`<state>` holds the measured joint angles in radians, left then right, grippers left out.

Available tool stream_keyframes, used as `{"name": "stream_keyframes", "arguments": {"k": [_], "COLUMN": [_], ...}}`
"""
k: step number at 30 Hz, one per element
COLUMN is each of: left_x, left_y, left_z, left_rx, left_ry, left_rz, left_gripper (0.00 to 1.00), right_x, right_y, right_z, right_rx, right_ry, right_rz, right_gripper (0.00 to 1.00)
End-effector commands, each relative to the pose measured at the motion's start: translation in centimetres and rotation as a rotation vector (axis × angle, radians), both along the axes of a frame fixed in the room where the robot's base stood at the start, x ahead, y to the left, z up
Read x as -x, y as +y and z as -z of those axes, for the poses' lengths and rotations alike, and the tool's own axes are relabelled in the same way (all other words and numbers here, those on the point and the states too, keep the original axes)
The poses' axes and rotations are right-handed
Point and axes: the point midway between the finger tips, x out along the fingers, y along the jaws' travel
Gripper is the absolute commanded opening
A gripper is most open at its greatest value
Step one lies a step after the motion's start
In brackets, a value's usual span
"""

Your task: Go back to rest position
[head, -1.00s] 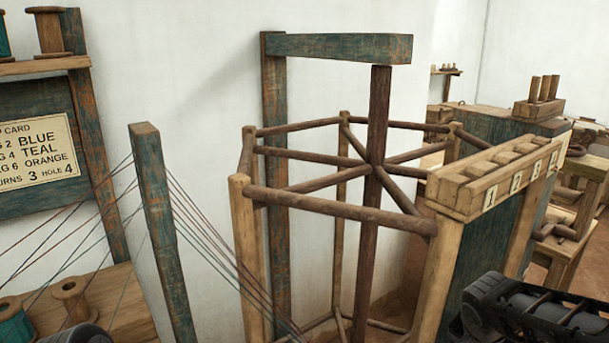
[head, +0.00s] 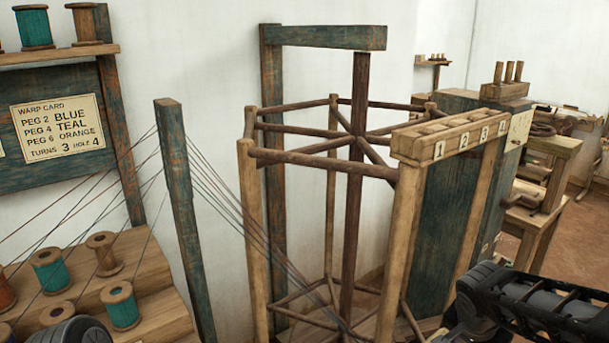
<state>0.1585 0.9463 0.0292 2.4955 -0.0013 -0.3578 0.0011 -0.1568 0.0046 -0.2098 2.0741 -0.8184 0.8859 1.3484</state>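My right arm shows at the lower right of the head view as a black link, and its gripper is outside the picture. At the lower left edge only a small dark rounded part shows, which seems to be my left arm; its gripper is out of view. The wooden warping reel (head: 355,200) stands in the middle, with several threads (head: 235,215) running to its lower part past a teal post (head: 182,215). A numbered block (head: 450,140) sits on top of the frame at the right of the reel. Neither arm visibly touches the reel.
A stepped wooden rack (head: 150,275) with teal and brown spools (head: 120,305) stands at the lower left. A warp card (head: 60,128) hangs on a board below a spool shelf (head: 65,58). A wooden table (head: 550,150) stands at the right, with open floor (head: 590,225) beside it.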

Motion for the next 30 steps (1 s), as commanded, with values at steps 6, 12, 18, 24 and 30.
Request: {"name": "stream_keyframes", "arguments": {"k": [6,12,18,24,30], "left_x": [-0.1,0.0,0.0,0.0,0.0], "left_y": [0.0,0.0,0.0,0.0,0.0], "left_z": [0.0,0.0,0.0,0.1,0.1], "left_rx": [0.000,0.000,0.000,0.000,0.000], "left_ry": [-0.001,0.000,0.000,0.000,0.000], "left_rz": [0.000,0.000,0.000,0.000,0.000], "left_gripper": [1.00,1.00,1.00,1.00,1.00], "right_x": [-1.7,-3.7,-5.1,-3.7,4.8], "right_y": [1.2,4.9,11.0,18.6,24.1], "right_z": [-0.2,0.5,4.0,12.5,25.2], "right_rx": [0.000,-0.040,-0.095,-0.175,-0.270], "right_ry": [-0.029,-0.096,-0.153,-0.182,-0.104], "right_rz": [-0.166,-0.376,-0.632,-0.877,-0.969], "right_gripper": [0.56,0.56,0.56,0.56,0.56]}}
